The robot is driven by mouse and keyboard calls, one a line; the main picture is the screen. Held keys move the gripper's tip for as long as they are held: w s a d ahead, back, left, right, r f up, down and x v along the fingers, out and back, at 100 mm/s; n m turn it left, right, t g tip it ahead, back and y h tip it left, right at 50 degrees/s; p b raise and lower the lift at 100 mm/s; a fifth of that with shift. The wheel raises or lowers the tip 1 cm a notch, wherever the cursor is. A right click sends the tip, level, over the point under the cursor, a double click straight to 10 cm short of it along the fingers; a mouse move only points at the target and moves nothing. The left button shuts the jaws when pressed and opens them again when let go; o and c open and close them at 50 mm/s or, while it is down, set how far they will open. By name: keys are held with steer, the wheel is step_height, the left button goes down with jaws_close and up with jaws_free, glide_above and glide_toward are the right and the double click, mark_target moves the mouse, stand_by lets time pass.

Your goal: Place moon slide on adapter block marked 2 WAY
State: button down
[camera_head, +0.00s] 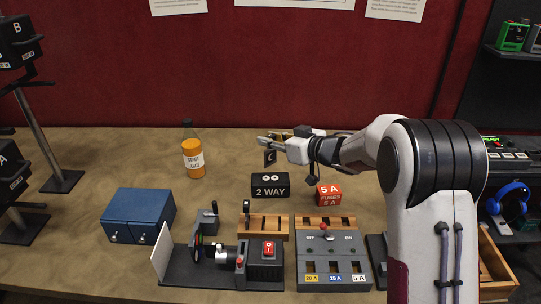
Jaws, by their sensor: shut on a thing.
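My gripper (268,143) is shut on a small dark slide (270,158). The slide hangs below the fingers and bears a pale mark that looks like a crescent moon. The black adapter block marked 2 WAY (270,191) stands on the table, with two round white-ringed sockets on its upper part. In the picture the slide is just above the block and apart from it. How far in front of or behind the block it is, I cannot tell.
A red fuse box (328,194) stands right of the block. Wooden racks (263,222), a projector-like device (225,262) and a grey switch panel (333,260) are in front. An orange bottle (193,155) and a blue box (138,216) are at left. The table behind the block is clear.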

mark_target(271, 154)
steer(key=shift+f, duration=0.6)
steer(key=shift+f, duration=1.9)
steer(key=shift+f, duration=0.1)
steer(key=c, duration=1.8)
jaws_free()
steer(key=shift+c, duration=0.2)
steer(key=v, duration=1.2)
